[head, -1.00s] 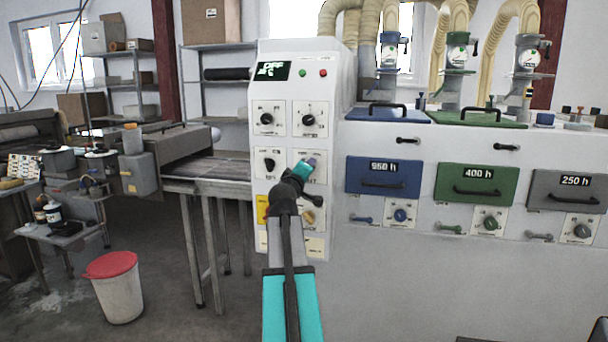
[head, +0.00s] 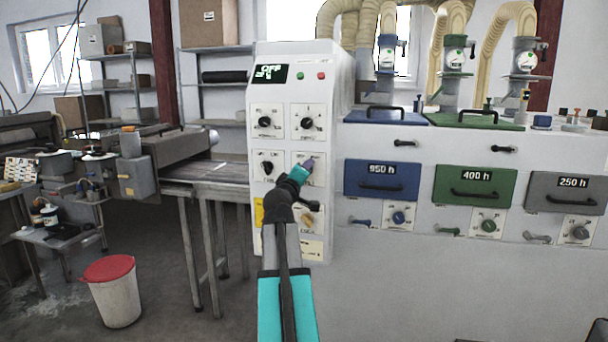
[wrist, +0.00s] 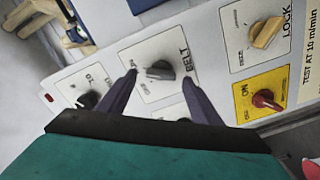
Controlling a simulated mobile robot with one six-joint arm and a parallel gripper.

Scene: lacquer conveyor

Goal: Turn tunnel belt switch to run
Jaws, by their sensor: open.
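The belt switch (wrist: 160,70) is a dark rotary knob with a light grey pointer, on a white plate lettered BELT in the wrist view. Its pointer side faces left in that view; the plate's small position lettering is hard to read. My gripper (wrist: 159,78) is open, one finger on each side of the knob. I cannot tell whether the fingers touch it. In the head view my gripper (head: 309,162) is at the middle-right plate of the white control cabinet (head: 328,110) and hides that knob. The cabinet's display (head: 270,73) reads OFF.
Around it sit a dark knob (wrist: 87,100) marked 10, a yellow LOCK knob (wrist: 265,32) and a red knob (wrist: 265,98) on a yellow plate. Blue (head: 382,180) and green (head: 475,187) drawers lie to the right. A red-lidded bin (head: 112,290) stands on the floor at left.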

